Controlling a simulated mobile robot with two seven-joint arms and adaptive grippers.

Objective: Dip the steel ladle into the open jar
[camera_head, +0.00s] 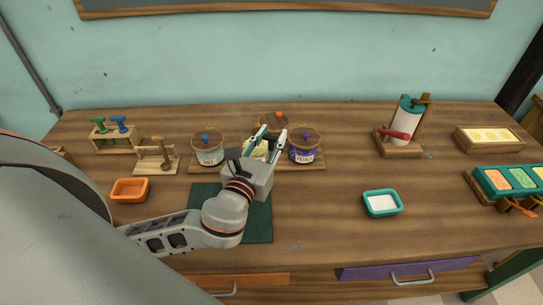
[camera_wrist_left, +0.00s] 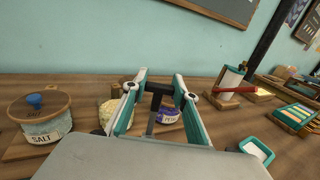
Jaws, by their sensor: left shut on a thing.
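My left gripper (camera_head: 273,138) is over the middle of the table, its fingers pointing away toward the back. In the left wrist view its fingers (camera_wrist_left: 161,86) are closed on a dark T-shaped piece (camera_wrist_left: 157,97), apparently the steel ladle's handle. The ladle's bowl is hidden. The open jar (camera_head: 262,150), with pale yellow contents, stands between two lidded jars, partly covered by the gripper. It also shows left of the fingers in the left wrist view (camera_wrist_left: 107,113). I cannot tell whether the ladle is inside it. My right gripper is out of view.
The salt jar (camera_head: 209,152) and purple-labelled jar (camera_head: 304,152) closely flank the open jar. A wooden lid with an orange knob (camera_head: 279,115) is behind. An orange tray (camera_head: 130,190) is left, a teal tray (camera_head: 382,203) right. The table between the teal tray and dark mat (camera_head: 258,220) is clear.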

